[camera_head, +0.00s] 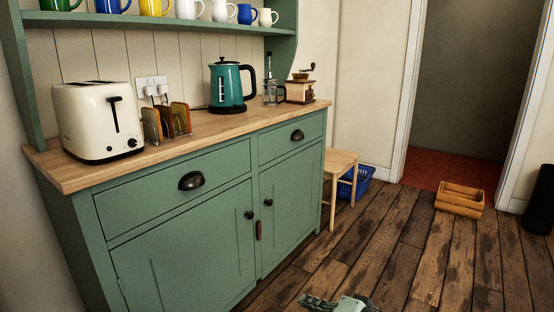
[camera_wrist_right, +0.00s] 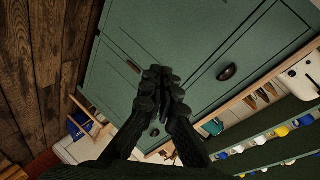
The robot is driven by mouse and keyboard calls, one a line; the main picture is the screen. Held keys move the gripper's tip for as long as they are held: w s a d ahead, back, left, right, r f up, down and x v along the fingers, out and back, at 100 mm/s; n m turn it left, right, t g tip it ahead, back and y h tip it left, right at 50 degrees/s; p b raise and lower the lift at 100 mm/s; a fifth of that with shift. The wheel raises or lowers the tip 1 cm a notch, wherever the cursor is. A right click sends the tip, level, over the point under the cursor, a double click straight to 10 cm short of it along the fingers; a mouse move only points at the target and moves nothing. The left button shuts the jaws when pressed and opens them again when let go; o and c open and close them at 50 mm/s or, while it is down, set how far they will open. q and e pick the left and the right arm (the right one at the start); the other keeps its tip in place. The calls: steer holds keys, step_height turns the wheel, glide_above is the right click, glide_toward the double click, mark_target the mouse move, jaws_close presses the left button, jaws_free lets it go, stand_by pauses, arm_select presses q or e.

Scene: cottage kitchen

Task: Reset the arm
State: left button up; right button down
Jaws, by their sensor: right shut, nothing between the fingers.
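My right gripper (camera_wrist_right: 160,82) shows in the wrist view with its black fingers together and nothing between them. Behind it is the green cabinet front, seen tilted. In the head view only a small part of my right arm's end (camera_head: 342,303) shows at the bottom edge, in front of the green cabinet (camera_head: 185,250). The gripper is apart from the things on the worktop. My left gripper is in neither view.
The wooden worktop (camera_head: 215,128) holds a cream toaster (camera_head: 98,122), toast rack (camera_head: 168,122), teal kettle (camera_head: 228,86), glass press (camera_head: 270,93) and coffee grinder (camera_head: 300,88). A stool (camera_head: 341,163), blue basket (camera_head: 356,182) and wooden crate (camera_head: 460,199) stand right. The middle floor is clear.

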steer(key=s+d+f+n+g+h, duration=0.1)
steer(key=s+d+f+n+h, duration=0.2)
steer(key=s+d+f, duration=0.4)
steer(key=s+d+f+n+g+h, duration=0.25)
steer(key=s+d+f+h, duration=0.2)
steer(key=d, duration=0.35)
steer(key=s+d+f+n+g+h, duration=0.1)
steer(key=s+d+n+h, duration=0.15)
steer(key=s+d, duration=0.5)
steer(key=s+d+f+n+g+h, duration=0.1)
steer(key=s+d+h, duration=0.3)
steer(key=d, duration=0.7)
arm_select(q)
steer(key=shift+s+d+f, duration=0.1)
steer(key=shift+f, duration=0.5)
arm_select(e)
steer(key=s+a+f+m+y, duration=0.1)
steer(key=s+a+f+y, duration=0.1)
steer(key=a, duration=0.5)
steer(key=s+a+f+m+g+y, duration=0.1)
steer(key=s+a+f+y, duration=0.1)
steer(key=a, duration=0.5)
steer(key=shift+s+f, duration=0.15)
steer(key=shift+f, duration=0.7)
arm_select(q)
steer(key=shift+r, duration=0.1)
arm_select(e)
steer(key=shift+g, duration=0.25)
